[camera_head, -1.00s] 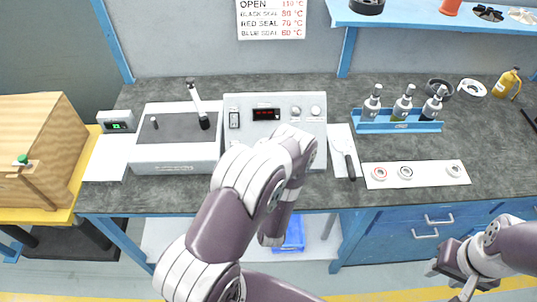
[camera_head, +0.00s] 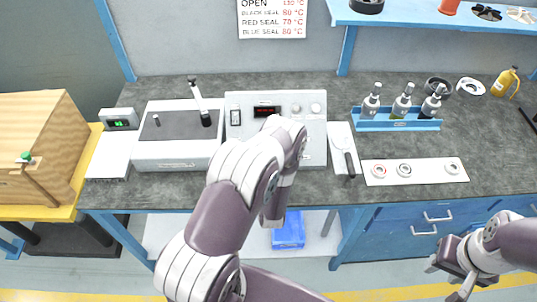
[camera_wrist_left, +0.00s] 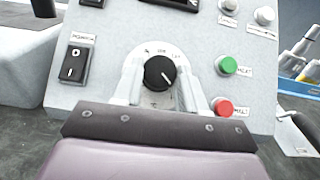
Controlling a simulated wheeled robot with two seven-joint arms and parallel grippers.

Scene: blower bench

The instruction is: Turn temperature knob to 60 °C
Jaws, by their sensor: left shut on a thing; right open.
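The black temperature knob (camera_wrist_left: 160,73) sits on a pale dial on the control panel in the left wrist view. Its white pointer line points to the lower right; the dial marks are too small to read surely. My left gripper (camera_wrist_left: 159,82) is shut on the knob, one pale finger on each side. In the head view my left arm covers the knob and this gripper. The upper part of the white control panel (camera_head: 237,98) shows there, with a red-digit display (camera_head: 267,112) that I cannot read. My right gripper (camera_head: 452,283) is open and empty, low at the right, away from the bench.
A green button (camera_wrist_left: 227,65) and a red button (camera_wrist_left: 222,106) lie close right of the knob, and a black rocker switch (camera_wrist_left: 74,63) left of it. A bottle rack (camera_head: 397,124) and a white strip with rings (camera_head: 430,173) stand right of the panel.

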